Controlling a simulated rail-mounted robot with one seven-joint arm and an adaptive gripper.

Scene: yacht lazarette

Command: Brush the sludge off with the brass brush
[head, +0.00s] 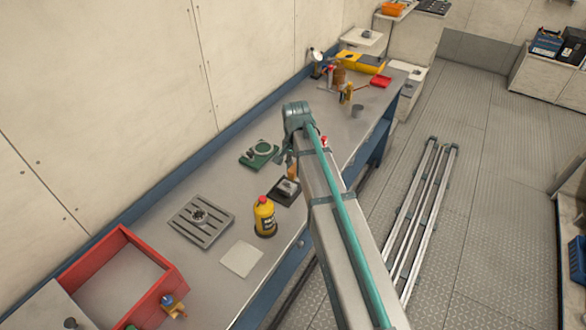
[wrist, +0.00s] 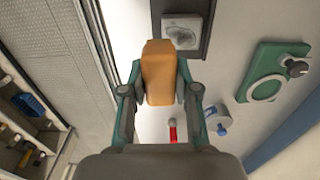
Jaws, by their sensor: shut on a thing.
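My gripper (wrist: 160,98) is shut on a block-like orange-brown wooden handle (wrist: 158,65), which looks like the brush's. The handle (head: 292,171) also shows in the head view, just below the wrist. The bristles are hidden, so I cannot tell whether they are brass. A pale grey square part (wrist: 181,30) with a darker smeared patch, perhaps the sludge, sits on a dark tray (wrist: 206,36) just beyond the handle. In the head view this part (head: 288,187) lies on the same tray (head: 279,196) on the bench. I cannot tell whether the brush touches it.
A green fixture with a pale ring (head: 260,153) stands behind the tray. A slotted grey plate (head: 200,221), white pad (head: 241,259) and red bin (head: 168,283) lie nearer. Several tools crowd the bench's far end.

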